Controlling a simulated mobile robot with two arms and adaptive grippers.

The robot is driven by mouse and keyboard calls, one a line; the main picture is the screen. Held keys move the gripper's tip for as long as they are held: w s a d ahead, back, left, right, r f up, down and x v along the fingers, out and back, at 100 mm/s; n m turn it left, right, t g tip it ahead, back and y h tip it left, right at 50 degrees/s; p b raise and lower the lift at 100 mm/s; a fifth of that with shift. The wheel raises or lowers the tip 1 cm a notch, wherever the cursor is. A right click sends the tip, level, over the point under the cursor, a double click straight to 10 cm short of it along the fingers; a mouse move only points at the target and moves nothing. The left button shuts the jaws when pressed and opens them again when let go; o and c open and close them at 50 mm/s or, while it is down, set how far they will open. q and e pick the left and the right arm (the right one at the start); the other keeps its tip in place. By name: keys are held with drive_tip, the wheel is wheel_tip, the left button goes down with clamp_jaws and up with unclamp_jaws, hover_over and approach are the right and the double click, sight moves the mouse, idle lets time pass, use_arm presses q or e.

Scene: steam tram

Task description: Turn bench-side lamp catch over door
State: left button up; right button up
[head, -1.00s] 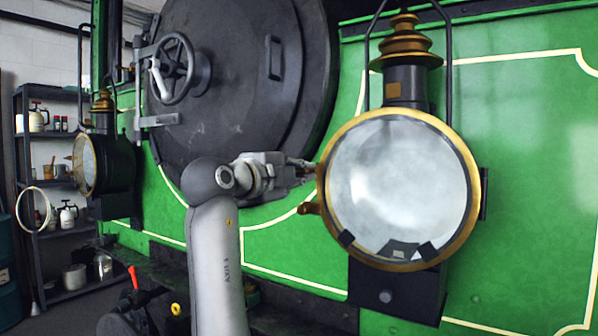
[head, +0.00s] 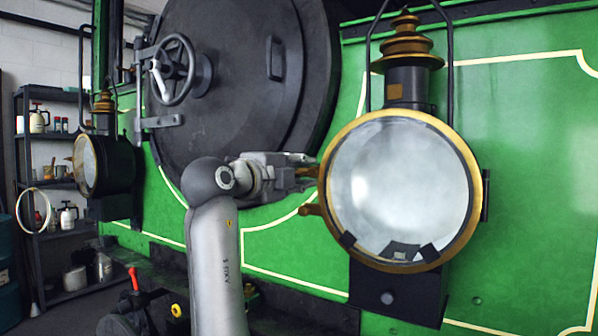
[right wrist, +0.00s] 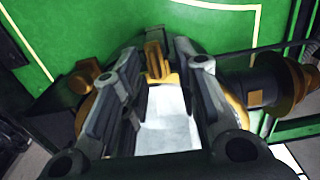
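The large lamp (head: 398,190) on the right has a brass-rimmed glass door that looks shut. A brass catch (right wrist: 156,62) stands at the lamp's rim in the right wrist view, between my fingertips. In the head view the catch is mostly hidden by the gripper at the rim's left edge. A brass knob (head: 311,210) sticks out below it and also shows in the right wrist view (right wrist: 86,75). My right gripper (head: 308,166) is at the left side of the lamp. Its fingers (right wrist: 160,55) are apart, one on each side of the catch; contact is unclear. My left gripper is out of view.
A round dark door (head: 240,80) with a handwheel (head: 175,68) is behind my right arm on the green front (head: 520,130). A second lamp (head: 105,160) hangs at the left. Shelves (head: 60,180) with bottles stand farther left. Green panel right of the large lamp is clear.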

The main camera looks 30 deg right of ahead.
drive_tip(key=shift+s+a, duration=0.1)
drive_tip(key=v, duration=0.7)
drive_tip(key=shift+a, duration=0.15)
idle(0.4)
